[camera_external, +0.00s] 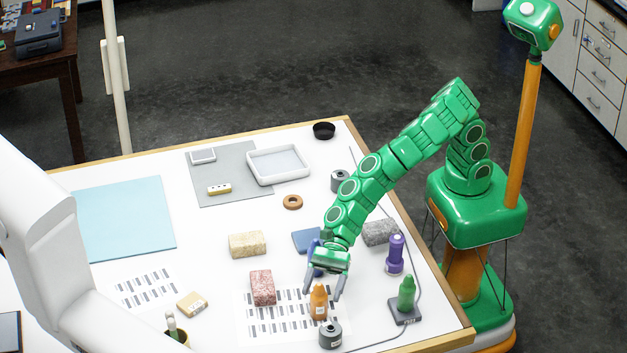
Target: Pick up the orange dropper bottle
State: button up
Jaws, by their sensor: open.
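The orange dropper bottle (319,302) stands upright on the table, on a sheet printed with rows of dark marks. My gripper (322,289) reaches down over it from the green arm. Its two fingers are apart, one to the left and one to the right of the bottle's top in the picture. I cannot tell whether either finger touches the bottle.
A red stone block (263,287) lies left of the bottle. A green bottle (406,293) on a dark pad and a purple bottle (395,254) stand to the right. A blue object (307,240) and a grey block (379,232) lie behind. A cable runs along the right side.

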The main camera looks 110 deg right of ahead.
aim_at(316, 307)
jog(key=shift+a, duration=0.1)
jog(key=shift+x, duration=2.35)
jog(key=c, duration=1.1)
jog(key=shift+o, duration=0.2)
